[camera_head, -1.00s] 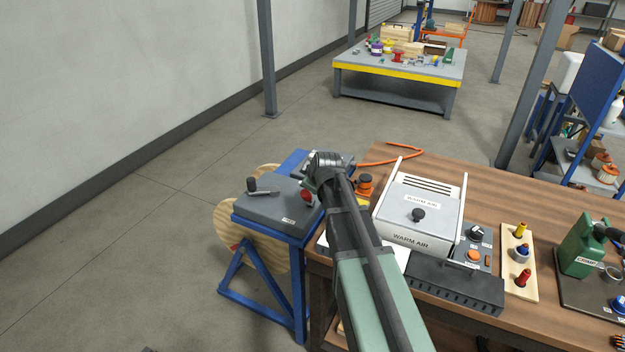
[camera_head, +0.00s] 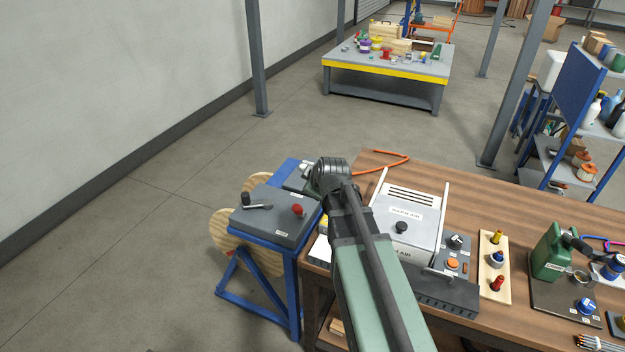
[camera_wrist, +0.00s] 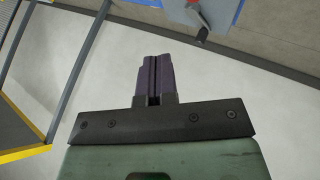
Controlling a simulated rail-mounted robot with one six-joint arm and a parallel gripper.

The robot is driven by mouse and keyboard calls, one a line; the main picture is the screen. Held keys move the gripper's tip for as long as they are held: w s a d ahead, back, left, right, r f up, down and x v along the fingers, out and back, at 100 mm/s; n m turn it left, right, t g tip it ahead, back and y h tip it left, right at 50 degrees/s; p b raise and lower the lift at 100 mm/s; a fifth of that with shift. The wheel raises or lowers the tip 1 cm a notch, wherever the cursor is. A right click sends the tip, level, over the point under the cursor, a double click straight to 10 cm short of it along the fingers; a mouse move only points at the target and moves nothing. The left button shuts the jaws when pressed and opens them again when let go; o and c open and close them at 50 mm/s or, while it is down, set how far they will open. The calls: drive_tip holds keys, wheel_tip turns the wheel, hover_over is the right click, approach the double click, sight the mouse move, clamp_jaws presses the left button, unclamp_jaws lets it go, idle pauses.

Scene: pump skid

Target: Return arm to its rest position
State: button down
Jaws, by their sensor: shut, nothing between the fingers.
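My gripper (camera_wrist: 153,80) shows in the wrist view with its two dark fingers together and nothing between them. Below the fingers in that view are the dark mounting plate and the green housing of my wrist. In the head view my green and grey arm reaches up from the bottom middle, over the left end of the wooden bench. The fingers themselves cannot be made out there. The wrist view shows pale floor or wall behind the fingers, and they touch nothing.
The blue stand with a grey crank box (camera_head: 275,215) is left of my arm. The warm air unit (camera_head: 408,222) is close on its right, on the wooden bench (camera_head: 455,205). A yellow-edged table (camera_head: 388,68) stands far back. Floor at left is clear.

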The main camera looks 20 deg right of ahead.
idle(0.3)
drive_tip(key=s+a+f+m+g, duration=0.2)
drive_tip(key=s+a+m+g, duration=0.2)
drive_tip(key=s+a, duration=0.3)
drive_tip(key=s+a+f+m+g, duration=0.2)
drive_tip(key=s+a+m+g, duration=0.2)
drive_tip(key=s+a, duration=0.3)
drive_tip(key=s, duration=0.4)
drive_tip(key=shift+s+a+f+m+g+y, duration=0.15)
drive_tip(key=shift+f+m+g+y, duration=0.15)
drive_tip(key=shift+f+y, duration=0.1)
